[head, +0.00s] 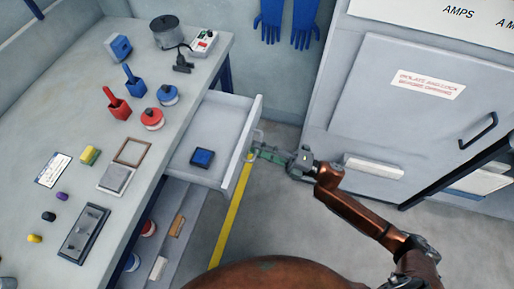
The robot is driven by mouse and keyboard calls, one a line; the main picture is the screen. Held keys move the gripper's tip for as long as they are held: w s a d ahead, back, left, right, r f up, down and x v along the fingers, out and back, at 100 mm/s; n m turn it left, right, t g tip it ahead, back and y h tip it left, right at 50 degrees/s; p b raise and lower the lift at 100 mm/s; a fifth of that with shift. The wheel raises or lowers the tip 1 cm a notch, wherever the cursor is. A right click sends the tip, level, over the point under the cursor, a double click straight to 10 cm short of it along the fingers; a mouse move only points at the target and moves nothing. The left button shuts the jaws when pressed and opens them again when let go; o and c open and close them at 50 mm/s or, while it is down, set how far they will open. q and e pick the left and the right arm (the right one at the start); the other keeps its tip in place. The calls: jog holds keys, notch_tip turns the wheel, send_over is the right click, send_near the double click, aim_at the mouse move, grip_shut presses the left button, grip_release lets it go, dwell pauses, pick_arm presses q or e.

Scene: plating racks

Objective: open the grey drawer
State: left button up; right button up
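The grey drawer (217,120) sticks out from the right side of the workbench and stands open. A small blue square object (202,158) lies inside it. My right gripper (258,153) is at the outer face of the drawer front, by the handle (258,136). Its fingers are small and partly overlap the handle area, so I cannot tell whether they are closed on it. My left gripper is not in view.
The bench top (75,130) holds red and blue scoops, round containers, a dark pot (167,32) and a switch box (203,43). An open lower shelf (170,232) sits below the drawer. A grey cabinet (400,100) stands right, with floor between.

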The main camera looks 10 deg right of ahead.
jog(key=v, duration=1.1)
jog(key=shift+d, duration=0.1)
